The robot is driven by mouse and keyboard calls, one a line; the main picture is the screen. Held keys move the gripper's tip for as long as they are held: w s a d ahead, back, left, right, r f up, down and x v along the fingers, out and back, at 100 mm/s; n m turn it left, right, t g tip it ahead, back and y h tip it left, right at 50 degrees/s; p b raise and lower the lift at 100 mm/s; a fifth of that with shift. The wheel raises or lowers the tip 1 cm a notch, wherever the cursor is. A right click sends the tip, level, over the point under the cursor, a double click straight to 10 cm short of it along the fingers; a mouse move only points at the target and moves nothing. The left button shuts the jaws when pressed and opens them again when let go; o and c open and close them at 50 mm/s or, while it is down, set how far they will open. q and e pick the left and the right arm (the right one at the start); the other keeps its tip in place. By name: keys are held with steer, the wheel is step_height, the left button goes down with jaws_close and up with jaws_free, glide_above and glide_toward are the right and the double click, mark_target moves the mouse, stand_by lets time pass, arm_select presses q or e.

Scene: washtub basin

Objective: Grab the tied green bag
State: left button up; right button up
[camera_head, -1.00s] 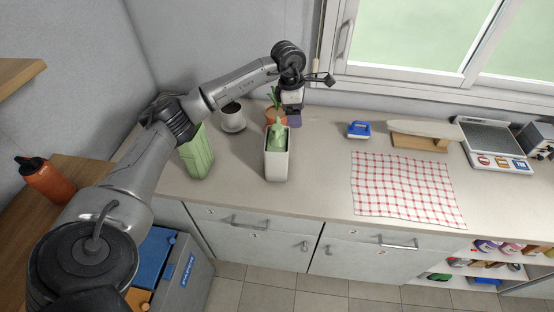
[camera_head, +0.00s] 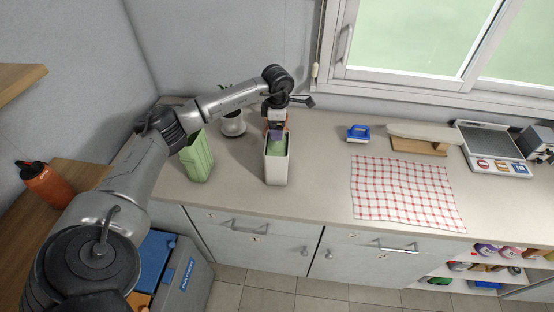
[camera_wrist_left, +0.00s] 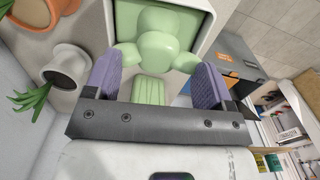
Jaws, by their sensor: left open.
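The tied green bag (camera_head: 277,147) sits in a white open-topped bin (camera_head: 276,170) on the counter. In the left wrist view the bag (camera_wrist_left: 160,42) shows its rounded knot and side lobes, inside the bin's white rim (camera_wrist_left: 207,22). My left gripper (camera_head: 277,134) is over the bin's mouth, right above the bag. Its two purple fingers (camera_wrist_left: 155,78) are apart, one on each side of the knot, with nothing clamped between them. I cannot tell whether they touch the bag. My right gripper is not in view.
A light green ribbed bin (camera_head: 198,158) stands left of the white bin. A white pot (camera_head: 233,124) is behind. A blue-and-white brush (camera_head: 358,133), a checkered cloth (camera_head: 405,190) and a scale (camera_head: 492,147) lie to the right.

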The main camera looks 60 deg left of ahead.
mark_target(274, 148)
arm_select(q)
steer(key=shift+a+f+p, duration=0.15)
steer(key=shift+f+p, duration=0.55)
steer(key=shift+f, duration=1.8)
steer(key=shift+c, duration=0.3)
jaws_close()
steer(key=shift+r, duration=0.1)
